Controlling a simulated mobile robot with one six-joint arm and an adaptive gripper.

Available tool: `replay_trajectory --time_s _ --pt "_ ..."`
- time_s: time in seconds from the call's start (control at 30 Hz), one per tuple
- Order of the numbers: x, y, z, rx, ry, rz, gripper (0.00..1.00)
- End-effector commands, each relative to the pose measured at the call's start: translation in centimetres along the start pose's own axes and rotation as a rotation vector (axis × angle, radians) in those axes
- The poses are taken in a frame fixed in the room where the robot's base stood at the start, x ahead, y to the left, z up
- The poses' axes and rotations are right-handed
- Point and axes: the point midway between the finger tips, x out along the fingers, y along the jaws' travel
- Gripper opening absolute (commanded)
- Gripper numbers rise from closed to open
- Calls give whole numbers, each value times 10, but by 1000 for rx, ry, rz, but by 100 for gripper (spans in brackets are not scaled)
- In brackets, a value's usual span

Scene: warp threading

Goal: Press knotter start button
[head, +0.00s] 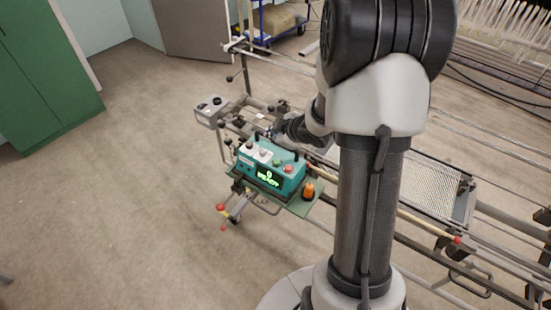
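The knotter is a teal box (259,176) with a white top panel, standing on a green shelf (301,207) in the middle of the head view. Its front has a dark display (268,178) with lit green text, too small to read surely. A green button (278,162) and a red button (289,169) sit on the right part of its top, with pale knobs to the left. My gripper (272,132) is just behind the box's top, small and dark. Its fingers are too small to tell whether they are open or shut. I cannot tell whether it touches the box.
An orange item (308,190) stands on the shelf right of the box. A grey box with dark knobs (212,111) is on the frame behind. Metal rails and white mesh (430,185) extend right. A green cabinet (45,65) stands left; the floor between is clear.

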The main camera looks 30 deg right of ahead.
Motion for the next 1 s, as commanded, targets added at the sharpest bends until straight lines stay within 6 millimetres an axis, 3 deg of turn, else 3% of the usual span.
replay_trajectory --time_s 0.37,1.0 --pt "8 -6 6 1 -1 0 0" --pt "61 -44 44 2 -1 1 0"
